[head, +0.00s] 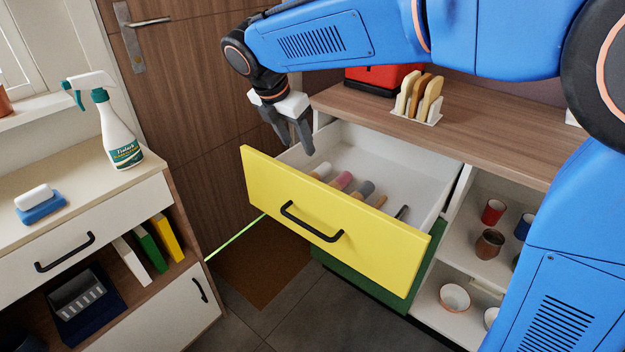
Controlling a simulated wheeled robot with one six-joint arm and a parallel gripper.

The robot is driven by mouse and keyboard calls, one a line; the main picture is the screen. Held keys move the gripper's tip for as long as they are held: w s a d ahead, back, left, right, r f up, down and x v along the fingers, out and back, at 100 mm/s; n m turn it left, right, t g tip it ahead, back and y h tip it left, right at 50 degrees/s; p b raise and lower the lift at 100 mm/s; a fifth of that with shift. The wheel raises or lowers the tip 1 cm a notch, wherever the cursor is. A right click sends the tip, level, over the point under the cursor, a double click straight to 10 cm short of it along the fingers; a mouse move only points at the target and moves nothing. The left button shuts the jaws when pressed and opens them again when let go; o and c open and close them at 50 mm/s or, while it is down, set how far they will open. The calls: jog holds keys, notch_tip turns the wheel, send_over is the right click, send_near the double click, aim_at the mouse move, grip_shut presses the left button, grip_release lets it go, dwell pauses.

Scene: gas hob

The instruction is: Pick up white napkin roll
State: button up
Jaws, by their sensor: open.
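The white napkin roll (321,171) appears to be the pale roll at the left end of a row inside the open drawer (420,172). It lies on the drawer floor, partly hidden by the drawer's yellow front (350,228). My gripper (299,147) is open and empty, pointing down over the left end of the drawer. It is up and to the left of the pale roll in the picture. I cannot tell its exact height above the drawer.
A pink roll (341,181), a grey roll (363,190) and a tan item (380,201) lie beside the pale roll. A dark item (402,212) lies farther right. The drawer's right half is mostly clear. The wooden counter (470,122) stands behind the drawer.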

send_near(312, 173)
jog(key=x, duration=0.4)
jog(key=shift+w+a+f, duration=0.15)
jog(key=shift+w+f, duration=0.1)
jog(key=shift+f, duration=0.1)
jog(key=x, duration=0.4)
jog(key=shift+s+d+f, duration=0.1)
jog(key=shift+s+d, duration=0.1)
jog(key=shift+d, duration=0.15)
jog(key=shift+w+d+f, duration=0.1)
jog(key=shift+w+f, duration=0.1)
jog(key=shift+f, duration=0.35)
jog(key=shift+c, duration=0.3)
jog(key=c, duration=1.1)
